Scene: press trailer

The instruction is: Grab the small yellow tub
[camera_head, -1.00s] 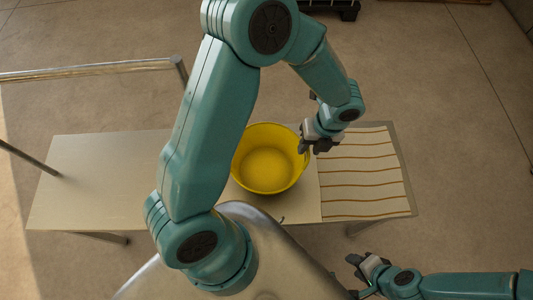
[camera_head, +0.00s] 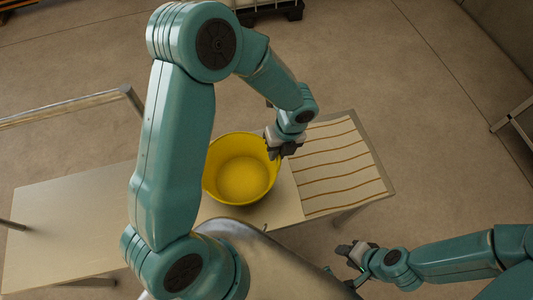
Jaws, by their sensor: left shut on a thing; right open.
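The small yellow tub (camera_head: 241,172) stands upright and looks empty, at the table's middle beside the striped section. Its left edge is partly hidden behind my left arm. My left gripper (camera_head: 275,152) is at the tub's right rim and is shut on that rim. My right gripper (camera_head: 345,262) is open and empty, low in the picture, over the floor in front of the table and apart from the tub.
The pale table (camera_head: 70,225) stretches left, with a striped cloth or mat (camera_head: 340,168) on its right end. A metal rail (camera_head: 70,108) stands at the left. A dark pallet-like base (camera_head: 270,13) is at the back. Open floor lies right of the table.

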